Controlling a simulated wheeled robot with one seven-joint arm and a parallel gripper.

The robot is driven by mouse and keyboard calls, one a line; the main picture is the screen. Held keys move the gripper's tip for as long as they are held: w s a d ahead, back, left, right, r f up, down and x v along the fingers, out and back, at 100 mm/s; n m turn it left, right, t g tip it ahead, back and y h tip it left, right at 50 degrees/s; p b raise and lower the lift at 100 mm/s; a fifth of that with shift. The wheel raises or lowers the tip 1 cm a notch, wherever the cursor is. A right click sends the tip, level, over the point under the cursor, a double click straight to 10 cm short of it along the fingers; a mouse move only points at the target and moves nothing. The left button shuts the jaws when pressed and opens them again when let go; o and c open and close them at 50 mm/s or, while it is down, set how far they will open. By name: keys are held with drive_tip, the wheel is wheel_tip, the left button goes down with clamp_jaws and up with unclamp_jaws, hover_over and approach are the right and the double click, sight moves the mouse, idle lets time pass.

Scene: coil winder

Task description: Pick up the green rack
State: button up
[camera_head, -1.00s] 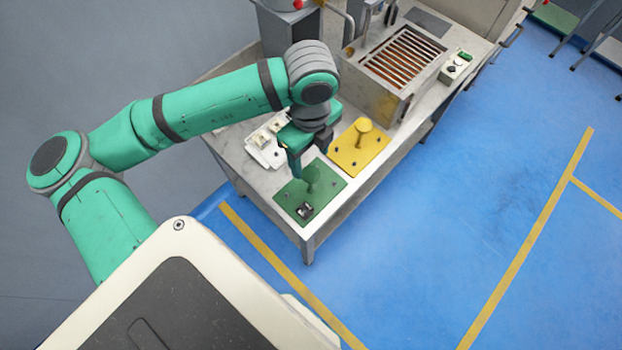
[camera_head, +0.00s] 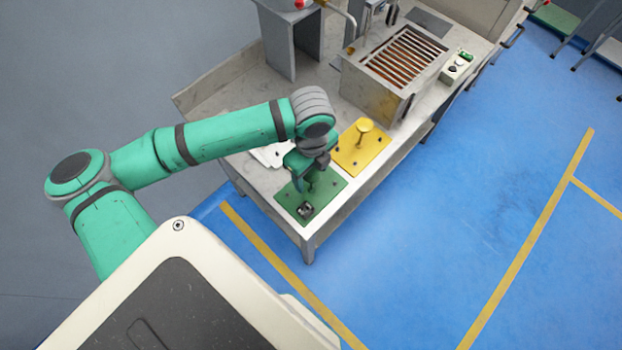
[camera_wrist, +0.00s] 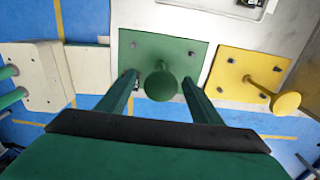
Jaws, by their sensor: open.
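The green rack (camera_head: 330,188) is a flat green plate with an upright post, on the near end of the metal table. In the wrist view the green rack (camera_wrist: 190,54) shows its round-topped post between my two fingers. My gripper (camera_head: 306,184) is above the plate at the post, with its fingers apart on either side. The wrist view also shows my gripper (camera_wrist: 160,82) open, its fingertips over the plate's near part. I cannot tell whether the fingers touch the post. A small dark block (camera_head: 305,209) sits on the plate's near corner in the head view.
A yellow rack (camera_head: 362,153) with its own post stands right beside the green one. A white tray (camera_head: 268,155) lies behind my gripper. A metal box with a slatted top (camera_head: 372,98) stands farther back on the table.

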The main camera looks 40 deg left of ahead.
clamp_jaws()
drive_tip(key=shift+w, duration=0.1)
drive_tip(key=shift+r, duration=0.2)
